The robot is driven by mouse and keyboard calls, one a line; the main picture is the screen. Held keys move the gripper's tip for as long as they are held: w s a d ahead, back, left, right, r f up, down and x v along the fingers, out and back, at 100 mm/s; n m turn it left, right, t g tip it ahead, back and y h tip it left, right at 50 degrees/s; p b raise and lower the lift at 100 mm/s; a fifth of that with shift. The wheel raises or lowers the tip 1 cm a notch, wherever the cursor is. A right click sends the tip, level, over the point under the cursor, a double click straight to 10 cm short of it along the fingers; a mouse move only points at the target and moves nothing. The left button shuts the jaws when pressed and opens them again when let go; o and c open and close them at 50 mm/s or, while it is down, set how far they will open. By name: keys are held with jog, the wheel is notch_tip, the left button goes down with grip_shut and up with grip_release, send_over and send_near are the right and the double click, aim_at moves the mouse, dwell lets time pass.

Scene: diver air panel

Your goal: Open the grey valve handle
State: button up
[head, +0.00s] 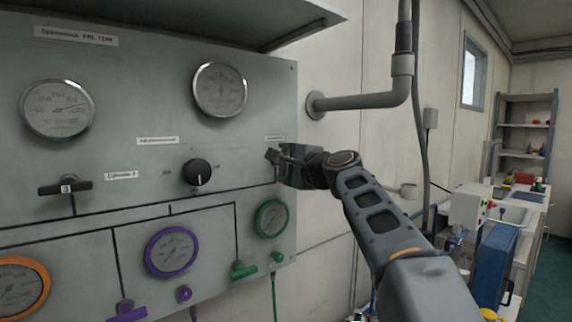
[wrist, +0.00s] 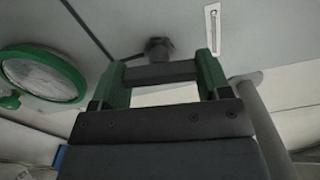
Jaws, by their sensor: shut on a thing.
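The grey valve handle (wrist: 160,72) is a dark grey bar on a short round stem that comes out of the panel (wrist: 115,20). In the wrist view it lies between the green fingertips of my gripper (wrist: 162,76), which is shut on it. In the head view my gripper (head: 281,155) reaches the panel's right edge from the right, and the handle (head: 271,156) is mostly hidden by it. A small white label sits just above the handle in the head view. The handle's exact angle is hard to tell.
The panel also carries a black knob (head: 197,172), a black T-handle (head: 65,187), purple (head: 127,312) and green (head: 243,270) handles, and several gauges. A grey pipe (head: 360,101) runs on the wall above my arm. A shelf (head: 250,22) overhangs the panel.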

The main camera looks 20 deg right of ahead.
jog(key=o, duration=0.9)
jog(key=b+v, duration=0.2)
jog(key=v, duration=1.2)
jog(key=shift+w+f+b, duration=0.1)
jog(key=shift+b, duration=0.3)
